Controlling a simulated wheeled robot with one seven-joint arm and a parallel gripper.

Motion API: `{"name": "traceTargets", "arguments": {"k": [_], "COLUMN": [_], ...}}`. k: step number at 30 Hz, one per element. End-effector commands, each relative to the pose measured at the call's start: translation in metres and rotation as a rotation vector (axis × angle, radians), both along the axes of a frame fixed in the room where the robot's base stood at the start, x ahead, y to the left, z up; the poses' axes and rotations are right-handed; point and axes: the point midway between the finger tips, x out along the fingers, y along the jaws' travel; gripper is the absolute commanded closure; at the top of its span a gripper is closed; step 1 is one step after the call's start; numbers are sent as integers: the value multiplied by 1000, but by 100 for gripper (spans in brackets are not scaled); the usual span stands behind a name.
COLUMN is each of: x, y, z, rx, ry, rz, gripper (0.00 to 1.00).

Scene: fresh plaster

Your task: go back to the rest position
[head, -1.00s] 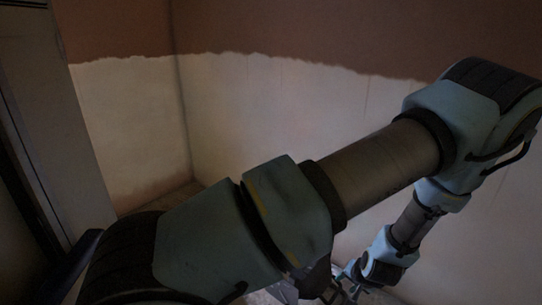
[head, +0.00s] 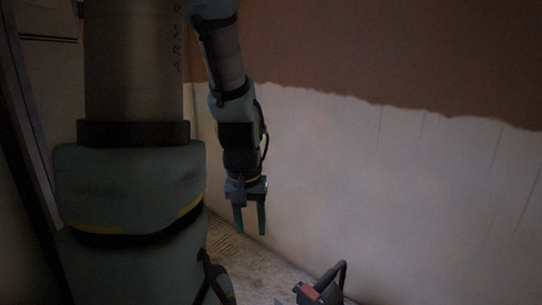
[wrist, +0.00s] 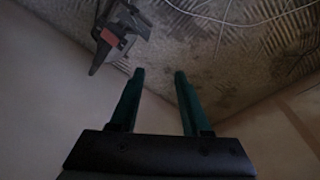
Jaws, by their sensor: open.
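My gripper (head: 250,220) hangs pointing down in the head view, in front of the pale plastered lower wall. Its two green fingers are apart with nothing between them. The same open gripper shows in the wrist view (wrist: 158,75), its fingers reaching over the floor. My arm stands upright on the left of the head view and hides part of the wall and corner behind it.
A dark tool with a red part (head: 320,290) lies on the floor at the bottom of the head view; the wrist view shows it left of the fingers (wrist: 118,35). The floor (wrist: 225,60) is ridged, with pale cords. The wall (head: 380,180) runs along the right.

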Motion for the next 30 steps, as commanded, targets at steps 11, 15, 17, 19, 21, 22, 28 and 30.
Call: {"name": "traceTargets", "arguments": {"k": [11,15,17,19,21,22,28,30], "x": [-12,-12,-12,-11,-11,-12,-11,-11], "y": [22,21,21,21,21,21,21,21], "z": [66,99,116,139,161,171,233,254], "rx": [20,20,20,20,20,20,20,20], "ry": [3,3,2,2,2,2,2,2], "rz": [31,31,31,31,31,31,31,31], "gripper": [53,53,53,53,53,53,53,53]}}
